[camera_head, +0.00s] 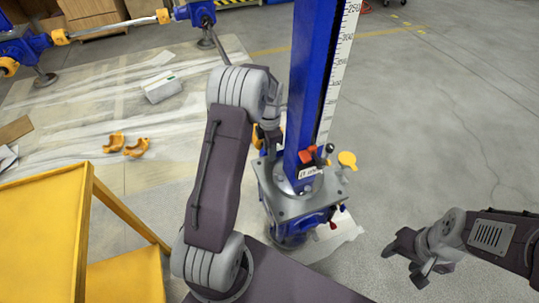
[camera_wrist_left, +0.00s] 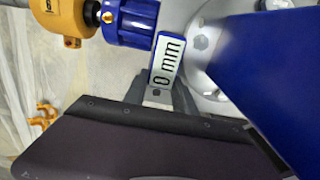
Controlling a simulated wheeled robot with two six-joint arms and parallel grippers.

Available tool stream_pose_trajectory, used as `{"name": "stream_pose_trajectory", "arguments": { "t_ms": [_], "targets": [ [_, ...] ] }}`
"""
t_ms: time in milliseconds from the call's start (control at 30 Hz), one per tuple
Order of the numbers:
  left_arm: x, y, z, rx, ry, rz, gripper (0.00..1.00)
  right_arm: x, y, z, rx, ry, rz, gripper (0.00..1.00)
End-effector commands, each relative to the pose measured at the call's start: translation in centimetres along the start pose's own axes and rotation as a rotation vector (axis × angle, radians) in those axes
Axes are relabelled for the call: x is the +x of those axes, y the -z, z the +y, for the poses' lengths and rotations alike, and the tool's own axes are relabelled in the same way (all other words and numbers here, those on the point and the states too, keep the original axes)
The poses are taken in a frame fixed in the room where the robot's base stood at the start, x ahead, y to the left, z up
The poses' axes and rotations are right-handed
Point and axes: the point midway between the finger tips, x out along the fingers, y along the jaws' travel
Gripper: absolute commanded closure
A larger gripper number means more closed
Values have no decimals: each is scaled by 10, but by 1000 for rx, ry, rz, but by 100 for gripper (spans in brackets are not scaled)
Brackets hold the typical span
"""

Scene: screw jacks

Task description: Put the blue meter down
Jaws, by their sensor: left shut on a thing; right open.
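The blue meter (camera_wrist_left: 167,60) shows in the left wrist view as a small blue-edged block with a white face reading "0 mm". My left gripper (camera_wrist_left: 160,98) is shut on its lower end. The meter is close beside the grey round flange (camera_wrist_left: 205,55) and blue column of the screw jack; I cannot tell whether it touches them. In the head view my left gripper (camera_head: 268,138) is beside the tall blue column (camera_head: 315,80), and the meter is not clearly visible there. My right gripper (camera_head: 408,262) is open and empty, over the floor at the lower right.
The jack's grey base plate (camera_head: 290,203) carries red, black and yellow knobs. A yellow part with a blue knob (camera_wrist_left: 128,25) is close to the meter. A yellow cart (camera_head: 45,240) stands at the left. Orange clamps (camera_head: 136,147) and a white box (camera_head: 162,88) lie on the floor. Floor at right is clear.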

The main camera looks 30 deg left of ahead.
Motion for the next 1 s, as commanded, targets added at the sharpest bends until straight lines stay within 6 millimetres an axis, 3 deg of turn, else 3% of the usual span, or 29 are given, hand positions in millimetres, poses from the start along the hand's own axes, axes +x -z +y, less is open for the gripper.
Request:
{"name": "stream_pose_trajectory", "arguments": {
  "t_ms": [33,67,400,433,467,800,1000],
  "targets": [
    [17,0,0,0,0,0,100,14,-2,0,0,0,-1,46],
    [19,0,0,0,0,0,100,15,-2,0,0,0,-1,46],
    [18,0,0,0,0,0,100,11,-1,0,0,0,0,46],
    [18,0,0,0,0,0,62,11,-1,0,0,0,0,46],
    [18,0,0,0,-1,-1,59,10,-1,0,0,0,0,46],
    [14,0,1,0,-2,-2,59,10,-1,0,0,0,0,46],
    [-35,0,1,0,-5,-4,59,-15,1,0,0,0,-1,46]
  ]
}}
